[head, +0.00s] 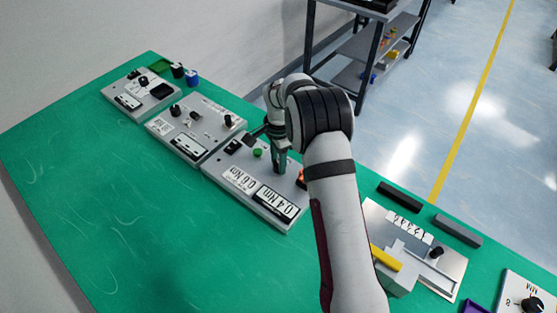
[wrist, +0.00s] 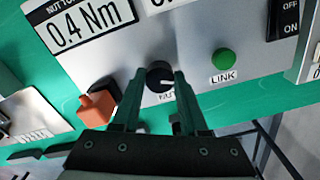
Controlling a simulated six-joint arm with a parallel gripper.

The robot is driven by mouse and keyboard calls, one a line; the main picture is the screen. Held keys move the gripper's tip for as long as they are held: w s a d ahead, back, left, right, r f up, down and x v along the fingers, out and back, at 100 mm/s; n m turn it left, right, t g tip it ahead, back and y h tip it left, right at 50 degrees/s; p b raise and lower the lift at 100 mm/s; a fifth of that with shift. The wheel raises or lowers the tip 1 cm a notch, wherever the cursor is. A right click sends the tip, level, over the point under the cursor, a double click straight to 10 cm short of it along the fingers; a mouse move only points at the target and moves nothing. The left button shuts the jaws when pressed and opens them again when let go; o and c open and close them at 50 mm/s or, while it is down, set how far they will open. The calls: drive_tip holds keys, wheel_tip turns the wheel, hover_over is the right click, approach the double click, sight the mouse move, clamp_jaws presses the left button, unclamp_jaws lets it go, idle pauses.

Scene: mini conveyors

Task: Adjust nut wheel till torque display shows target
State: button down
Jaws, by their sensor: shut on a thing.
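The grey torque panel (head: 232,193) stands on the green table. Its black-framed display (head: 283,203) reads 0.4 Nm; in the wrist view the same display (wrist: 80,23) is headed "NUT TO…", with the rest cut off. A white plate (head: 238,178) beside it reads 0.6 Nm. A small black wheel (wrist: 159,74) with a white mark sits on the panel below the plate in the wrist view. My gripper (wrist: 158,80) is shut on this wheel, one finger on each side. In the head view my gripper (head: 281,166) hides the wheel.
A green LINK button (wrist: 223,59) and a black OFF/ON switch (wrist: 284,18) lie right of the wheel in the wrist view. An orange part (wrist: 98,105) is close to the left finger. Other panels (head: 185,128) stand farther left in the head view. The table's near left is clear.

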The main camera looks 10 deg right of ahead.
drive_tip(key=shift+m, duration=0.6)
drive_tip(key=shift+c, duration=2.2)
unclamp_jaws()
wheel_tip(320, 180, up, 16)
drive_tip(key=shift+f, duration=0.1)
